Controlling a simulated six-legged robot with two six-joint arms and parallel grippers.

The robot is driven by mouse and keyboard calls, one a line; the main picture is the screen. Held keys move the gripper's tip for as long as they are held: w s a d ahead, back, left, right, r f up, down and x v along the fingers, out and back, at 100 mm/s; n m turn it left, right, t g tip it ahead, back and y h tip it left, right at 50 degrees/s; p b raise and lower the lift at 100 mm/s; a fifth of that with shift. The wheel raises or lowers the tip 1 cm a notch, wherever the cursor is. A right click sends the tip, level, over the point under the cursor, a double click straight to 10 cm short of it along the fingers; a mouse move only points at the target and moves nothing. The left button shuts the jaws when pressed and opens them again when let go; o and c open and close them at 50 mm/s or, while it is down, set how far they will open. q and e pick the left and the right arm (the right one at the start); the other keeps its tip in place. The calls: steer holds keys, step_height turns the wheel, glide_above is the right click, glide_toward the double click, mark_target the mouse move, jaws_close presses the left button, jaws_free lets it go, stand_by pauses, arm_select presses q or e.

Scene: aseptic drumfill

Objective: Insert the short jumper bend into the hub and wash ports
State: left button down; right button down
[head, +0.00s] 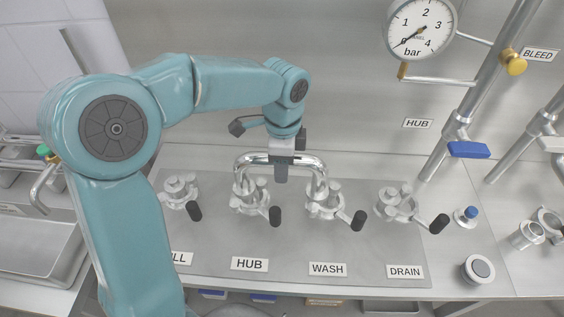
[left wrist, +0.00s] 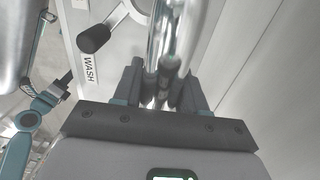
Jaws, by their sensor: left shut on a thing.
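The short jumper bend (head: 262,158) is a shiny steel U-shaped pipe with its legs pointing down. My left gripper (head: 282,172) is shut on the middle of its top bar. One leg of the bend stands over the hub port (head: 250,200) and the other over the wash port (head: 325,206). From this angle I cannot tell whether the ends are seated in the ports. In the left wrist view the bend (left wrist: 172,35) runs up between the gripper fingers (left wrist: 160,92), with the WASH label (left wrist: 91,70) beside it. My right gripper is not in view.
The fill-side port (head: 180,192) stands at the left and the drain port (head: 398,204) at the right, each with a black-handled clamp. A pressure gauge (head: 421,28) hangs above. Steel pipes with a blue handle (head: 469,149) rise at the right. A small round fitting (head: 478,270) sits at front right.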

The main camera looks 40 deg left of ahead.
arm_select(q)
steer(key=c, duration=0.5)
jaws_free()
steer(key=shift+c, duration=0.2)
step_height(320, 180, up, 16)
steer(key=p, duration=0.1)
steer(key=shift+w+r, duration=0.15)
steer(key=shift+w, duration=0.1)
steer(key=shift+s, duration=0.1)
